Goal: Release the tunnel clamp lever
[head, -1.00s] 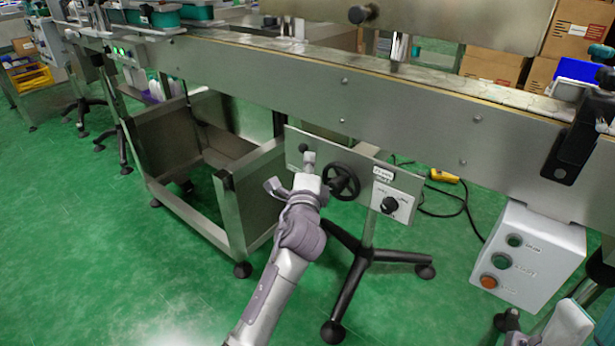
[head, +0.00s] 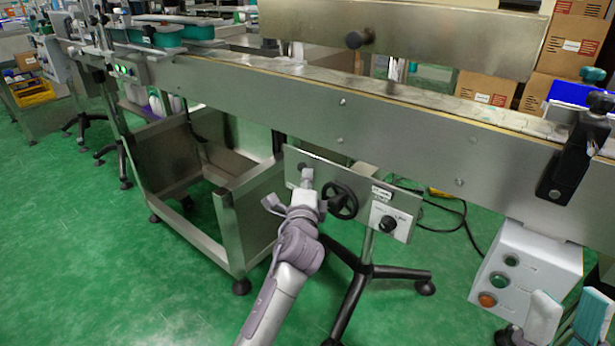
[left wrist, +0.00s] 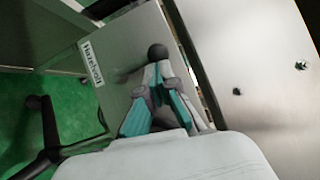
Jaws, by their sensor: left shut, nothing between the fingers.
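A dark ball-ended lever (head: 301,166) sits on the steel panel (head: 345,180) under the conveyor. In the left wrist view its black ball (left wrist: 157,52) shows just beyond my fingertips. My left gripper (head: 307,178) is at the panel, left of the black handwheel. It is shut with nothing between its teal-lined fingers (left wrist: 154,88), close to the ball; I cannot tell whether they touch it. The lever's shaft is largely hidden behind the fingers. My right gripper (head: 568,300) is open and empty at the lower right, far from the panel.
A black handwheel (head: 340,200) and a black dial (head: 388,223) are to the right of my left gripper. A white button box (head: 525,270) hangs near my right gripper. A steel frame (head: 235,210) stands left, a black-legged stand (head: 365,270) below. The long conveyor (head: 400,120) crosses above.

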